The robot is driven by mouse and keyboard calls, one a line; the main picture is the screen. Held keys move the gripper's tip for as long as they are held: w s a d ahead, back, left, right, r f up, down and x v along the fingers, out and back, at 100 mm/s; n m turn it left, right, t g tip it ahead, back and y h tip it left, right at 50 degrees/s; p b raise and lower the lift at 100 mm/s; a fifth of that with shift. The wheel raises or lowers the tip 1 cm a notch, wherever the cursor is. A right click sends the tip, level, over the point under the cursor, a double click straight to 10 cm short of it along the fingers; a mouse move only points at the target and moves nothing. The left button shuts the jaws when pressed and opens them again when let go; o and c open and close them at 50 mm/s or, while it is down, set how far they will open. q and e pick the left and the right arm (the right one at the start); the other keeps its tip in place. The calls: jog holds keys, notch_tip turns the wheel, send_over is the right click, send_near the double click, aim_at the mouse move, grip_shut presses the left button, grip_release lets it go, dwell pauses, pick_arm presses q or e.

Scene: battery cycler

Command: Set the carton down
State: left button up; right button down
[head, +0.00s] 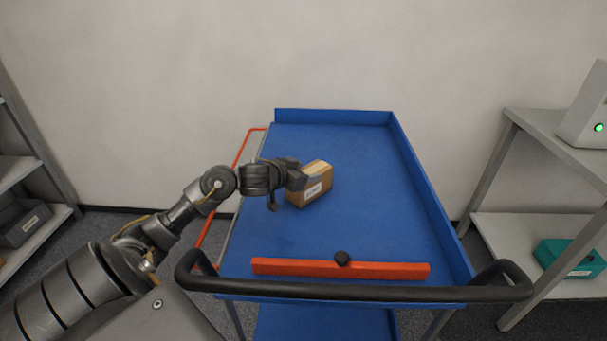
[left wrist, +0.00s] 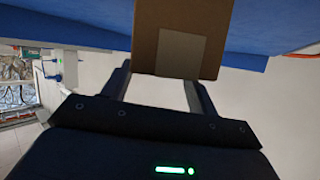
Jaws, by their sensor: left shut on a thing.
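The carton (head: 314,187) is a small brown cardboard box with a white label, in the left-middle part of the blue cart's top tray (head: 370,215). My left gripper (head: 300,180) is shut on it from the left side. In the left wrist view the carton (left wrist: 147,42) is between the two fingers (left wrist: 157,85), with a pale patch on its near face. The carton looks upright and close to the tray surface; I cannot tell whether it touches. My right gripper is not in view.
The tray has raised blue edges at the back and right. A red bar (head: 300,267) with a black knob and a black handle (head: 350,292) cross the front. Shelves stand left (head: 28,180) and right (head: 560,135). The tray around the carton is clear.

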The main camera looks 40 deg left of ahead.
pick_arm(q)
jog(key=o, duration=1.5)
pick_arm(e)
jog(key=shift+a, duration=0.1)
pick_arm(q)
jog(key=shift+s+r, duration=0.2)
jog(key=shift+s, duration=0.3)
jog(key=p+v, duration=0.1)
jog(key=v, duration=0.2)
jog(key=shift+s, duration=0.1)
jog(key=p+v, duration=0.1)
jog(key=v, duration=0.7)
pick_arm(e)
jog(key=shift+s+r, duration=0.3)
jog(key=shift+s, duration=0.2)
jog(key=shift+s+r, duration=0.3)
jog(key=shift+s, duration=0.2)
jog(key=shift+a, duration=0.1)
